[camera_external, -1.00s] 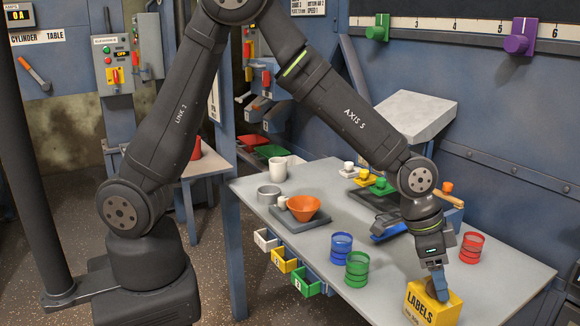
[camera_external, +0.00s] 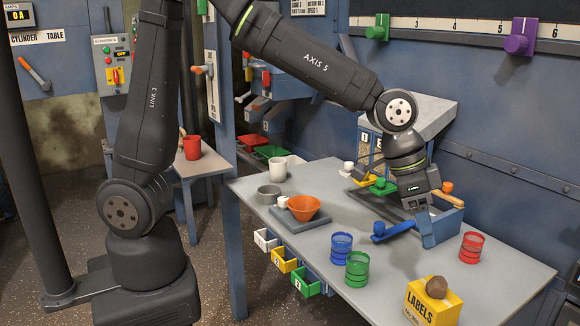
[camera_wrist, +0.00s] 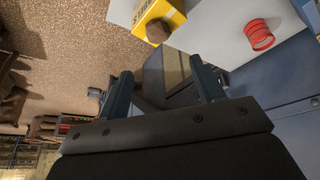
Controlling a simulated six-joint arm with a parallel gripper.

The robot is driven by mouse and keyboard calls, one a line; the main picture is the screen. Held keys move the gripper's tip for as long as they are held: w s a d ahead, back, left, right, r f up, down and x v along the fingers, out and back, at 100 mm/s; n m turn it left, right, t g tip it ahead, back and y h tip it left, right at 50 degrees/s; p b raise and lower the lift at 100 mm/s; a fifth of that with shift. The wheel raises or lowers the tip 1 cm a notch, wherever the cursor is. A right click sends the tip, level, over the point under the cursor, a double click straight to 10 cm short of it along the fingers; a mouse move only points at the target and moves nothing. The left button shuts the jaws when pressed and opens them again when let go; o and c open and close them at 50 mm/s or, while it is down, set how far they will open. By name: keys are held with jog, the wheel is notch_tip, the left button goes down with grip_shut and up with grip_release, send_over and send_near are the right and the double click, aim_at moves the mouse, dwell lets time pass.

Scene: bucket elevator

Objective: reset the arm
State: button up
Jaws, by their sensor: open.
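A yellow LABELS box (camera_external: 433,303) stands at the table's front right corner. A brown lump (camera_external: 436,286) rests on top of it. The box (camera_wrist: 160,14) and the lump (camera_wrist: 158,32) also show in the wrist view, beyond the fingers.
A red cup (camera_external: 471,247) stands right of my gripper. Blue (camera_external: 341,247) and green (camera_external: 357,268) cups stand to its left. A blue scoop-like piece (camera_external: 393,230) lies close by. An orange bowl (camera_external: 303,207) sits on a scale.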

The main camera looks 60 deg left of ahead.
aim_at(440, 279)
jog(key=x, duration=1.2)
jog(key=shift+f, duration=0.1)
dwell(0.4)
